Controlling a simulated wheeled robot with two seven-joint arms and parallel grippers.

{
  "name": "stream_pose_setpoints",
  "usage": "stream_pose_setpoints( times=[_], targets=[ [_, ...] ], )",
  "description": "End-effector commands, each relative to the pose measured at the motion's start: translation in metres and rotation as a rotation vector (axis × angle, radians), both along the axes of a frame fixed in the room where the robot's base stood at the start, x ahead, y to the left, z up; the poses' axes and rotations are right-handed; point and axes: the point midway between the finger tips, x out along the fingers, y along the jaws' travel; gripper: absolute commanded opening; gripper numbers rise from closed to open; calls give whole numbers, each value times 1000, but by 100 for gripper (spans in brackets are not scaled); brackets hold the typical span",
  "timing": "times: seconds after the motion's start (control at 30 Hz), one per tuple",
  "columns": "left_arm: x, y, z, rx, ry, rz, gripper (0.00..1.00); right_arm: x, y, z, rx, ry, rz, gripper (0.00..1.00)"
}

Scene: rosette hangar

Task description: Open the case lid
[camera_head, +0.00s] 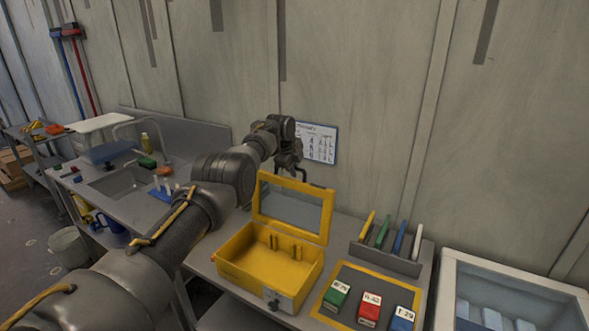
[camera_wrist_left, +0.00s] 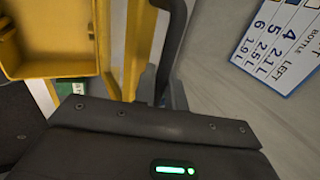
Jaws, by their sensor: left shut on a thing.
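A yellow case (camera_head: 240,280) stands on the bench, with its inside showing and a grey latch on its front. Its lid (camera_head: 326,215), a yellow frame with a dull clear pane, stands raised at the back, roughly upright. In the left wrist view the yellow lid edge (camera_wrist_left: 138,45) lies close to a dark curved bar. My left gripper (camera_head: 290,166) is at the lid's top edge and shut on the lid; its fingertips are partly hidden. My right gripper is in neither view.
Green, red and blue labelled blocks (camera_head: 369,306) sit on a yellow-edged mat right of the case. Behind them a rack (camera_head: 385,257) holds several coloured sticks. A pale bin (camera_head: 446,290) stands at far right. A chart (camera_head: 318,142) hangs on the wall close behind my gripper.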

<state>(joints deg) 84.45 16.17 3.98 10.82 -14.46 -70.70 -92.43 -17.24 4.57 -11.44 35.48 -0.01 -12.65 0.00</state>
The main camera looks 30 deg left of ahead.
Motion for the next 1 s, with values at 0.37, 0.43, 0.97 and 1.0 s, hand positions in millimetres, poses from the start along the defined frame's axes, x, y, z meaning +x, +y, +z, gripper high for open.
stream_pose_setpoints(
  times=[0.37,0.43,0.97,1.0],
  targets=[
    [1,-1,-1,0,1,0,29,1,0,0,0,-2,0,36],
    [1,-1,-1,0,1,0,29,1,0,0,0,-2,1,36],
    [-11,3,22,3,-3,3,29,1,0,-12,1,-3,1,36],
    [-13,3,26,3,-3,1,29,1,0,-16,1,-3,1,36]
  ],
)
